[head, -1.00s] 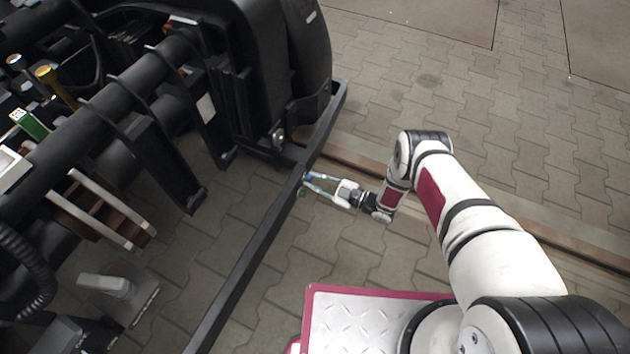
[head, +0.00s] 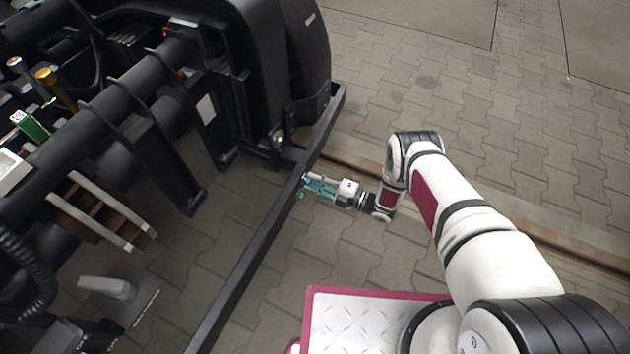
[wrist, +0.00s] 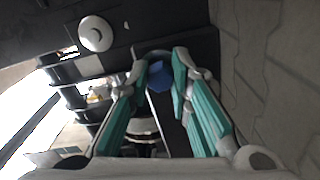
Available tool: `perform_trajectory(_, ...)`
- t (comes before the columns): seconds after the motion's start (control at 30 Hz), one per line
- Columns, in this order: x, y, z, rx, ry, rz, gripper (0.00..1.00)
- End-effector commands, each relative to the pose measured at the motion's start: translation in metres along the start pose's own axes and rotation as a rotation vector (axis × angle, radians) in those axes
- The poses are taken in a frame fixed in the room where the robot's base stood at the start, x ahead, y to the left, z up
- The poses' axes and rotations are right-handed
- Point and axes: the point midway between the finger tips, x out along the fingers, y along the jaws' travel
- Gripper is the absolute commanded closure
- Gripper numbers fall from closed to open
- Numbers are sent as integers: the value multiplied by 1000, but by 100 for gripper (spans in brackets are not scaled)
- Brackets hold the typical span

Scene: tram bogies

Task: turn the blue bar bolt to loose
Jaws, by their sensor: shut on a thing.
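The blue bar bolt (wrist: 160,76) sits on the dark bar, between my fingertips in the wrist view. In the head view it is a small blue spot (head: 307,181) at the bar's side, mostly covered by the fingers. My gripper (head: 306,184) reaches the bar from the right. Its teal and grey fingers are shut on the bolt; the fingertips also show in the wrist view (wrist: 163,72), one on each side of the bolt head. A small green thing (head: 300,196) shows just below the fingertips in the head view.
The long black bar (head: 245,264) runs diagonally beside the bogie (head: 262,60). A wooden rack (head: 100,210) and a grey pedal-like part (head: 105,287) lie to the left. A round pale cap (wrist: 95,33) is near the bolt. Paved floor right of the arm is clear.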

Motion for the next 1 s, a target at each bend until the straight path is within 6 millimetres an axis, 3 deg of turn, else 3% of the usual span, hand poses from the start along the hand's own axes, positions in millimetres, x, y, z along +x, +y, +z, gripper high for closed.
perform_trajectory(0.7,-1,-1,0,-76,-2,-3,100)
perform_trajectory(0.73,-1,-1,0,-76,-2,-3,76)
perform_trajectory(0.8,-1,-1,0,-76,-1,-2,61)
perform_trajectory(1.0,-1,0,0,-76,-1,-1,61)
